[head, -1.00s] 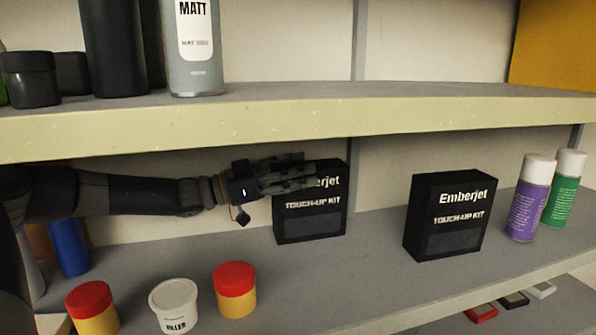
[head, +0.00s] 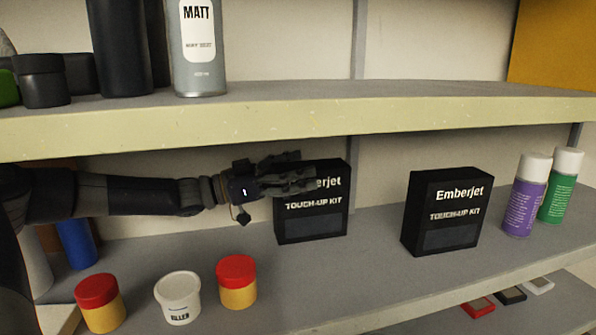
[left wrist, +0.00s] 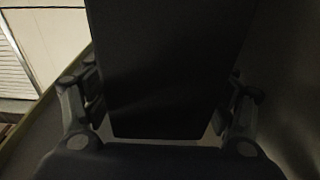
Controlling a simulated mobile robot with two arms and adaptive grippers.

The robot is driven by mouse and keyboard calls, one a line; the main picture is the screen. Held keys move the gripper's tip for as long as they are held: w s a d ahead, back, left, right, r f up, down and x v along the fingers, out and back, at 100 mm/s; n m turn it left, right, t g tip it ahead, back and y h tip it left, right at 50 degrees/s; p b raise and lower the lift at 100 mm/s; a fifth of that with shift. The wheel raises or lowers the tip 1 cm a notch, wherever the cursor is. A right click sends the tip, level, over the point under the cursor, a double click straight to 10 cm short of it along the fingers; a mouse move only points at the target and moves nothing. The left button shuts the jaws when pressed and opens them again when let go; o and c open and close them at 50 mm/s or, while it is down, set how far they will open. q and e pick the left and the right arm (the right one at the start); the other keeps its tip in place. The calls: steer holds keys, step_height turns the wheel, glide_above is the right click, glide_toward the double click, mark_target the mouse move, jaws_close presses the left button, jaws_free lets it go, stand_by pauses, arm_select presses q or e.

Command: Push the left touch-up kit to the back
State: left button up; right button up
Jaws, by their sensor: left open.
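The left touch-up kit (head: 313,222), a black upright box with white lettering, stands on the lower shelf in the head view. A second black touch-up kit (head: 442,228) stands apart to its right. My left gripper (head: 290,175) is open at the left kit's upper left part and hides the start of its lettering. In the left wrist view a large dark surface (left wrist: 165,65), likely the kit, fills the space between the two fingers. I cannot tell whether the fingers touch it. My right gripper is not in view.
The upper shelf edge (head: 300,125) runs close above my left arm. Two red-lidded pots (head: 239,296) and a white filler tub (head: 178,299) stand in front. Purple (head: 523,205) and green (head: 560,195) spray cans stand at the right. Bare shelf lies between the kits.

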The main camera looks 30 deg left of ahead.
mark_target(282, 173)
arm_select(q)
steer(key=v, duration=0.3)
steer(key=shift+s+a+r, duration=0.1)
steer(key=shift+s+a, duration=0.1)
steer(key=shift+a, duration=0.05)
steer(key=v, duration=0.8)
steer(key=shift+s, duration=0.2)
steer(key=shift+a, duration=0.1)
stand_by(0.4)
